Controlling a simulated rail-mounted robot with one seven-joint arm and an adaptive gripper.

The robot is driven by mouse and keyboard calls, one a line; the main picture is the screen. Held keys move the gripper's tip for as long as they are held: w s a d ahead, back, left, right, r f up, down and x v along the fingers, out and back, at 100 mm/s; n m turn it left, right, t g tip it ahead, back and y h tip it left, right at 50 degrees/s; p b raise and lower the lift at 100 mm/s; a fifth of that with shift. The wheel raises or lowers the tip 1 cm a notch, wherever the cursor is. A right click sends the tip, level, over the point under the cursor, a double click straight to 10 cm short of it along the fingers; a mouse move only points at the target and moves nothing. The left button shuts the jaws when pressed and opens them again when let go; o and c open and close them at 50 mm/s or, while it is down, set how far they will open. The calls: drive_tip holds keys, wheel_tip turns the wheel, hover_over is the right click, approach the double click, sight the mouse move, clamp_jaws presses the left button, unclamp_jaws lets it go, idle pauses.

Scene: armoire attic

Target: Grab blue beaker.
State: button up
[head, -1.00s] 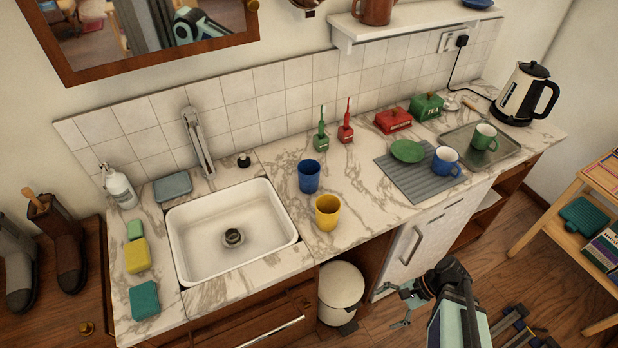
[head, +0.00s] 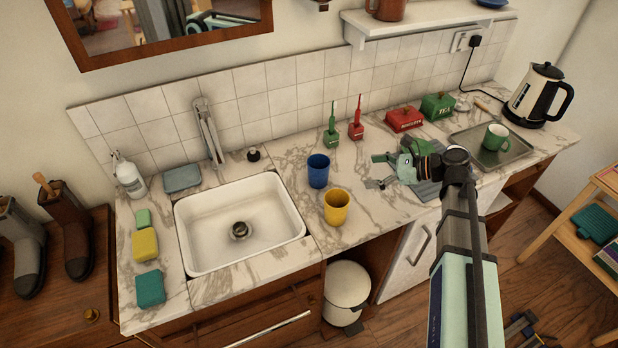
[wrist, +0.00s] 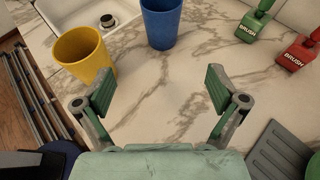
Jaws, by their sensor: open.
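The blue beaker (head: 318,171) stands upright on the marble counter, right of the sink and behind the yellow beaker (head: 336,208). My gripper (head: 376,171) is over the counter to the right of both beakers, open and empty. In the wrist view the blue beaker (wrist: 161,22) is at the top middle, ahead of the open fingers of my gripper (wrist: 160,92) and apart from them. The yellow beaker (wrist: 84,55) is at the upper left there, close to the left finger. The blue beaker's top is cut off in the wrist view.
A green brush holder (head: 332,138) and a red one (head: 356,131) stand near the tiled wall. The sink (head: 240,222) is to the left. My arm covers much of the grey ribbed mat (head: 428,190). Bare counter lies between my fingers and the blue beaker.

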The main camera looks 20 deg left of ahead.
drive_tip(key=p, duration=0.3)
approach(318, 173)
drive_tip(key=w+a+f, duration=0.2)
drive_tip(key=a+f, duration=0.1)
drive_tip(key=w+a+f, duration=0.1)
drive_tip(key=shift+a+f, duration=0.2)
drive_tip(key=shift+f, duration=0.1)
drive_tip(key=shift+p+x, duration=1.45)
drive_tip(key=shift+x, duration=1.7)
drive_tip(key=shift+d, duration=0.1)
drive_tip(key=c, duration=1.2)
